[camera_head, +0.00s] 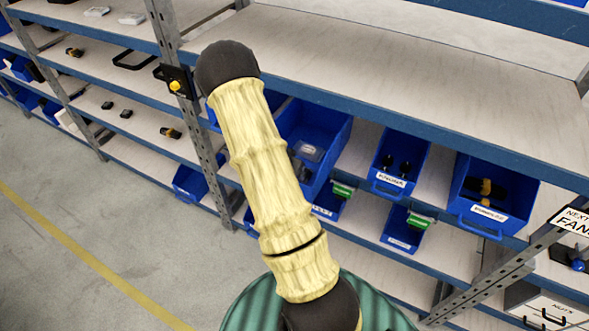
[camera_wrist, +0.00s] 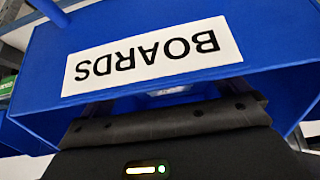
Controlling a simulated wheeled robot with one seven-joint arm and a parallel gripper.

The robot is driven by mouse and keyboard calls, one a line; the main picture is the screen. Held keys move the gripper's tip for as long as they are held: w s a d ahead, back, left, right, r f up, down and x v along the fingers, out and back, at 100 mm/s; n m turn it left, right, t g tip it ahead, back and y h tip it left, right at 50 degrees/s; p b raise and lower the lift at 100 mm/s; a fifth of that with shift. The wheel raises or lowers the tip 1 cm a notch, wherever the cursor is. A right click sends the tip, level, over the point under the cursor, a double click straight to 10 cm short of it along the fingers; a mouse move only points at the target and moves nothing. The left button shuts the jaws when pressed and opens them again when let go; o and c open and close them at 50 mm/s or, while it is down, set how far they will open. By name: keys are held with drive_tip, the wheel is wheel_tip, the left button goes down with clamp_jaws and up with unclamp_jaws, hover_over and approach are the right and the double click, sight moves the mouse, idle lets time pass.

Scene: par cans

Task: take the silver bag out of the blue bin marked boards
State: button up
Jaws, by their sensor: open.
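The blue bin marked BOARDS (camera_wrist: 270,38) fills the upper part of the wrist view, with its white label upside down. My gripper (camera_wrist: 165,108) is dark and open, close against the bin below the label; its fingertips are largely hidden. A small pale patch (camera_wrist: 170,90) shows beyond it, too little to identify. In the head view, a large blue bin (camera_head: 322,122) behind my arm holds a greyish, shiny item (camera_head: 308,152), which looks like the silver bag. Its label and my gripper are hidden there by my arm.
Blue bins (camera_head: 398,150) and (camera_head: 498,187) with dark items stand to the right on the same shelf. The wide shelf (camera_head: 400,75) above is bare. A metal upright (camera_head: 190,90) stands left of my arm. A lower shelf holds small bins (camera_head: 404,232) with green items.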

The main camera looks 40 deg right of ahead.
drive_tip(key=shift+p+x, duration=0.35)
drive_tip(key=shift+x, duration=1)
drive_tip(key=shift+r, duration=0.1)
drive_tip(key=shift+c, duration=0.4)
drive_tip(key=c, duration=0.6)
